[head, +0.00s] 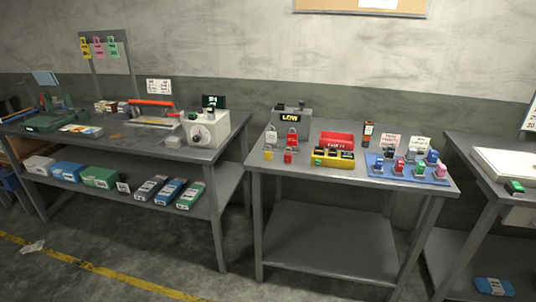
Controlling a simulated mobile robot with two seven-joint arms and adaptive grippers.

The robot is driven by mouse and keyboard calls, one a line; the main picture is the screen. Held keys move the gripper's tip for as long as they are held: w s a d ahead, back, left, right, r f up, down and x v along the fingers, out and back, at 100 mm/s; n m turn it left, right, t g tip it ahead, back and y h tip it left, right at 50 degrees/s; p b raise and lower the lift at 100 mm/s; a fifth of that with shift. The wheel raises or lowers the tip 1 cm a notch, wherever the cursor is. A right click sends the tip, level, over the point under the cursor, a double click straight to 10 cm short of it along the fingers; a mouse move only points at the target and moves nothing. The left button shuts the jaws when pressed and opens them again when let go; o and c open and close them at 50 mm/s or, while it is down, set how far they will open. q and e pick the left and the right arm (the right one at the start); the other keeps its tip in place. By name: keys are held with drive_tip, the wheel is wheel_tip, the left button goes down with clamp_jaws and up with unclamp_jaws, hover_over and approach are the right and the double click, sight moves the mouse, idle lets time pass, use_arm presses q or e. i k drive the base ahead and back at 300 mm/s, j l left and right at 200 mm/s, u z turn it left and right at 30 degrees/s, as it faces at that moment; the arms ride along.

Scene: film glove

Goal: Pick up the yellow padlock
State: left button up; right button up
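A small yellow block-like body with a grey upper part (268,154) stands near the front left of the middle table. It looks like the yellow padlock, but it is too small to be sure. A similar red one (288,157) stands just to its right. A blue mat (373,171) on the right of the same table carries several small coloured lock-like items; no clearly yellow one shows among them. Neither of my grippers is in view.
The middle grey table (300,178) also holds a grey box (291,122), a red bin (337,141) and a yellow tray (342,161). A cluttered workbench (95,147) stands left, another table (493,190) right. Open floor lies in front.

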sight(268, 155)
drive_tip(key=i, duration=0.65)
drive_tip(key=i+l+u, duration=0.1)
drive_tip(key=i, duration=0.6)
